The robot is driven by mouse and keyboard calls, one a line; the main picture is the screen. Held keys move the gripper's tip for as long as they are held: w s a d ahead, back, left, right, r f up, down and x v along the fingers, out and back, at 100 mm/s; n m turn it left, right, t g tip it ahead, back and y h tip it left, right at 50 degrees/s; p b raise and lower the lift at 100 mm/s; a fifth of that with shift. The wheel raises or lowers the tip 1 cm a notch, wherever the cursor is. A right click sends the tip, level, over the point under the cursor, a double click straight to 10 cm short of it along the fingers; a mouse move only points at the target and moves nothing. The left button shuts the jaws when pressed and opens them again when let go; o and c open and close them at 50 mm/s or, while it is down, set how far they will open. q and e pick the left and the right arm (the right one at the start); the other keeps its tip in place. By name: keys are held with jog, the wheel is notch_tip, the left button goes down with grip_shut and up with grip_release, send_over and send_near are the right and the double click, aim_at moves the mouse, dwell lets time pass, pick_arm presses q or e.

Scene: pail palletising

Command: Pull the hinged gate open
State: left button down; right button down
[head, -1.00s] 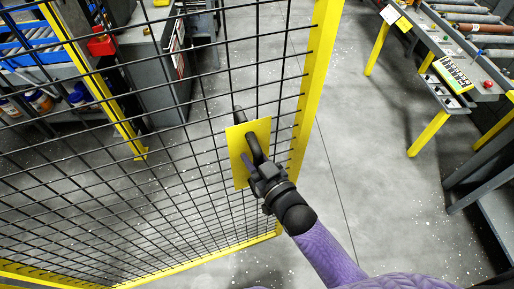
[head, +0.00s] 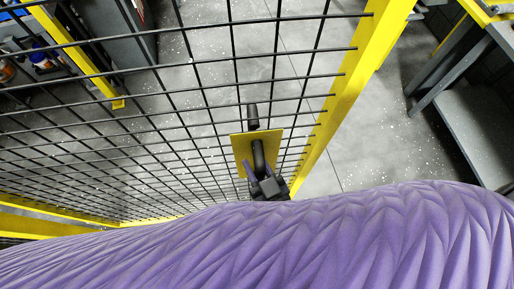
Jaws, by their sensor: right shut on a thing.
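The hinged gate is a black wire mesh panel in a yellow frame (head: 345,85), filling the left and middle of the head view. A yellow plate (head: 241,144) with a black handle (head: 258,152) is fixed on the mesh near the gate's right post. My right gripper (head: 259,172) is shut on the handle, its fingers at the handle's lower part. My purple-sleeved right arm crosses the bottom of the view and hides the gate's lower edge. My left gripper is not in view.
A grey metal stand (head: 470,125) with a yellow top edge is at the right. Through the mesh, a grey cabinet (head: 118,45) and a yellow post (head: 82,55) show at the upper left. Grey floor (head: 385,140) is clear between the gate and the stand.

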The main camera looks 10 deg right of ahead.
jog(key=shift+s, duration=0.35)
jog(key=shift+c, duration=2.2)
grip_release()
jog(key=shift+d, duration=0.1)
jog(key=b+v, duration=0.1)
jog(key=v, duration=0.9)
